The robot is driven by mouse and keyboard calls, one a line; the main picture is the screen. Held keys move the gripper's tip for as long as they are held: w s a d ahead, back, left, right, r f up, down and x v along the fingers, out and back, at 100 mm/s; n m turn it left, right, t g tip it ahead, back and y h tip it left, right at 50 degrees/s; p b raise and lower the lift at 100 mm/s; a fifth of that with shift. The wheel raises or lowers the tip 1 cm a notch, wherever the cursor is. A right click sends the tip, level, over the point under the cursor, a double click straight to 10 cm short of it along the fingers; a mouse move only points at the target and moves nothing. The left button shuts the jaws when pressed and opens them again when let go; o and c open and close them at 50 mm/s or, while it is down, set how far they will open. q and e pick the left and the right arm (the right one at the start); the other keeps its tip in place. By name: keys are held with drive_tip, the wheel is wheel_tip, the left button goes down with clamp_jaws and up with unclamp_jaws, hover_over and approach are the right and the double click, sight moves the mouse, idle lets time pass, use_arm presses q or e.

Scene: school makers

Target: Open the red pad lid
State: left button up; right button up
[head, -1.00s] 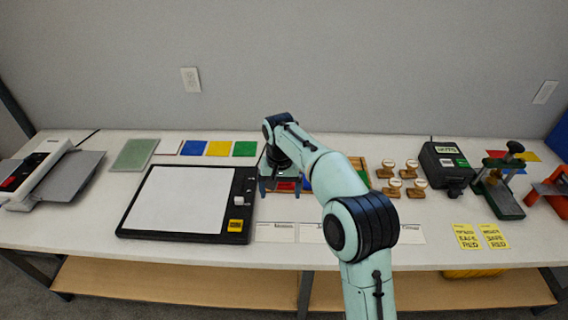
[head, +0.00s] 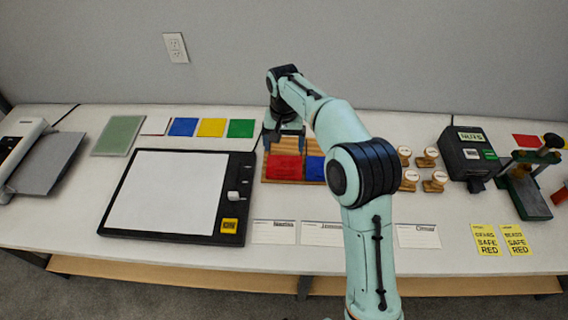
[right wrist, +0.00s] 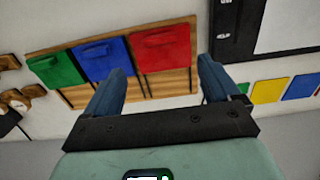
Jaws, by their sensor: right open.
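The red pad (head: 284,168) lies on a wooden tray at mid-table, just left of the blue pad (head: 315,169). Its lid looks shut and flat. My right gripper (head: 284,140) is open and empty above the back edge of the tray, on the wall side of the red pad. In the right wrist view the red pad (right wrist: 161,48) shows between and beyond the open fingers (right wrist: 162,66), with a raised strip along its edge. The fingers look apart from it. My left gripper is not in view.
The wooden tray (right wrist: 180,85) also holds a green pad (right wrist: 55,68). A black board with white sheet (head: 168,195) lies left. Wooden stamps (head: 410,180) and a black box (head: 470,155) stand right. Paper cards (head: 274,232) lie in front. My right arm hides part of the tray.

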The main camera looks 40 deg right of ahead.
sight(284, 168)
wheel_tip(284, 168, down, 11)
drive_tip(key=shift+r+b, duration=0.1)
drive_tip(key=shift+b, duration=0.55)
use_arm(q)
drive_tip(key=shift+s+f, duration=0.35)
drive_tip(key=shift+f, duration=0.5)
